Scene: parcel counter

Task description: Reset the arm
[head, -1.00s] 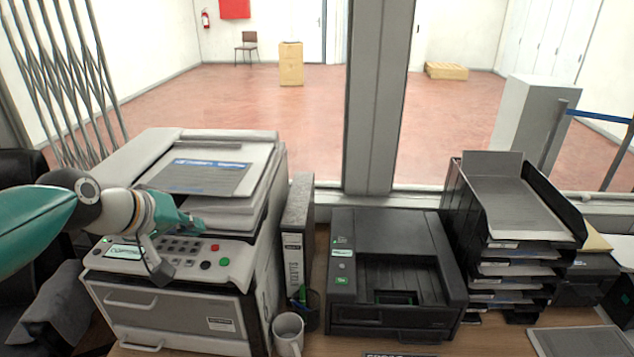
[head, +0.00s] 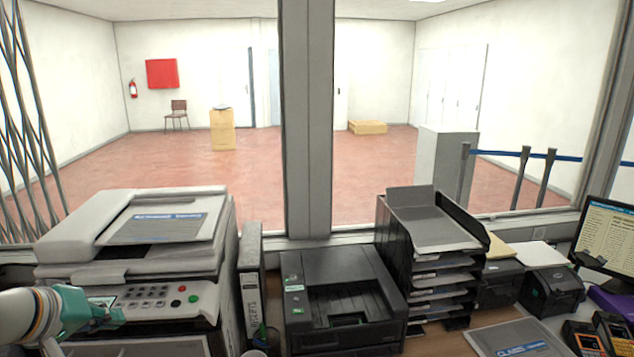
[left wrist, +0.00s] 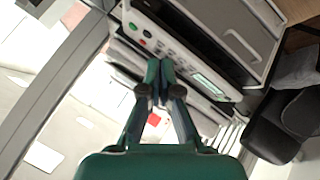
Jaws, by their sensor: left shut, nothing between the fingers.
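My left gripper (head: 116,312) is at the lower left in the head view, in front of the copier's control panel (head: 160,297). In the left wrist view its two green fingers (left wrist: 160,70) are together with nothing between them. The white copier (head: 140,235) stands at the left of the counter. Its panel has a small screen, dark keys and red and green buttons, and it also shows in the left wrist view (left wrist: 165,45). I cannot tell whether the fingertips touch the panel. My right gripper is not in view.
Right of the copier stand a binder (head: 250,280), a black printer (head: 340,290) and a stack of black paper trays (head: 435,240). A monitor (head: 605,235) and card terminals (head: 582,338) are at the far right. A window post (head: 308,120) rises behind the counter.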

